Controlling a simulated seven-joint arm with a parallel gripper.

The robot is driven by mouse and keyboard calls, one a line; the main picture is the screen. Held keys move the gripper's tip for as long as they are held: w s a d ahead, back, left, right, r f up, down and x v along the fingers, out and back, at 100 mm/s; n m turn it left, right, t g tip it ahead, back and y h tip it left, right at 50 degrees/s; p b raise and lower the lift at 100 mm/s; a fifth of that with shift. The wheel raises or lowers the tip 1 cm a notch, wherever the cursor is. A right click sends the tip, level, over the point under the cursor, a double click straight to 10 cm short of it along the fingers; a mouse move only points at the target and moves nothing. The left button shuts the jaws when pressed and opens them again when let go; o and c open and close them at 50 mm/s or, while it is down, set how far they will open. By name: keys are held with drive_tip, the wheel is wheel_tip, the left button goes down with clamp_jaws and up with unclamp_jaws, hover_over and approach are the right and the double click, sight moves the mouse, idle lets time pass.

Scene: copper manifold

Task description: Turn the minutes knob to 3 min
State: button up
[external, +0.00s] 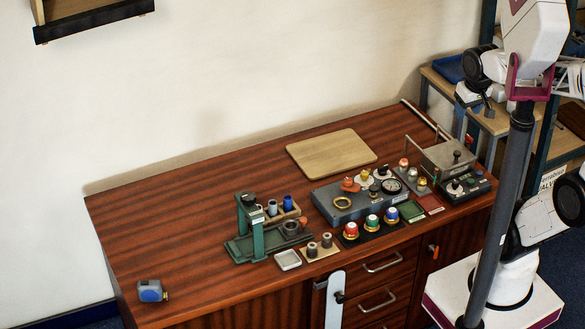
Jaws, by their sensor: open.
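A small dark control box (466,186) sits at the right end of the wooden bench, with a dark knob (456,185) and small coloured buttons on its top. Its markings are too small to read, so I cannot tell where the knob points or be sure that it is the minutes knob. My gripper (488,112) hangs at the upper right, above and apart from the box, small and partly lost against the shelf behind. It is open, and I see nothing held in it.
A grey metal box (447,157) with a raised handle frame stands just behind the control box. A grey manifold block (343,208) with coloured knobs lies to its left. A green press (249,226) stands further left. A wooden board (331,157) lies behind. The bench's left part is mostly clear.

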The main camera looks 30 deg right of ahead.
drive_tip(key=w+d+f+m+g, duration=0.1)
drive_tip(key=w+d+f, duration=0.1)
drive_tip(key=w+f, duration=0.3)
drive_tip(key=w+d+f, duration=0.3)
drive_tip(key=f, duration=0.5)
drive_tip(key=m+g, duration=0.1)
drive_tip(key=g, duration=0.1)
hover_over(456, 181)
drive_tip(key=f, duration=1.5)
drive_tip(key=shift+a, duration=0.25)
drive_tip(key=shift+s+d+f, duration=0.1)
drive_tip(key=shift+d+f, duration=0.05)
drive_tip(key=shift+f, duration=0.3)
drive_tip(key=shift+f, duration=3.85)
drive_tip(key=c, duration=0.9)
drive_tip(key=shift+c, duration=0.2)
